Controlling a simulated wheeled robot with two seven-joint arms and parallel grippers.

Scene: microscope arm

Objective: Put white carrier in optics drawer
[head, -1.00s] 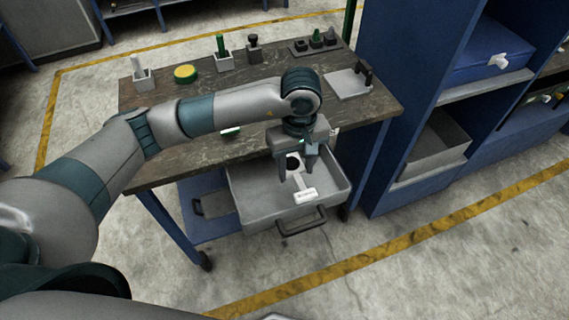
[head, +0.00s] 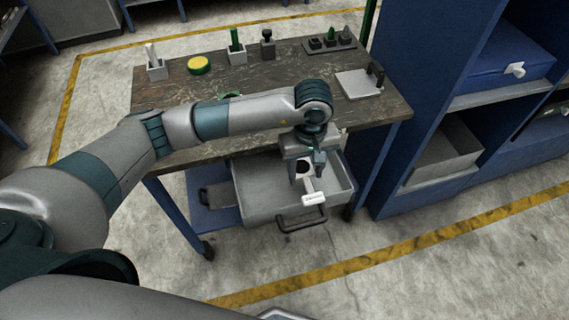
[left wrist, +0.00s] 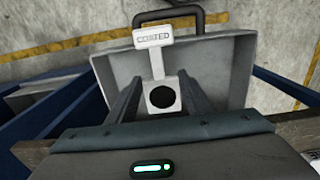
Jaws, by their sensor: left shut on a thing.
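The white carrier (head: 313,198) has a labelled front tab and a plate with a dark round spot. In the left wrist view the carrier (left wrist: 158,62) shows its label, which seems to read COATED. My left gripper (head: 308,172) points down and is shut on the carrier's plate, with a finger on each side. The open grey drawer (head: 258,210) lies below, pulled out under the table. The carrier is over its front part; I cannot tell whether it touches the drawer floor. My right gripper is not in view.
The worktable (head: 290,75) holds a yellow round piece (head: 199,66), several small holders and a grey plate (head: 358,84) along its back and right. The drawer's dark handle (head: 302,218) faces the front. A blue shelf unit (head: 415,100) stands close at the right.

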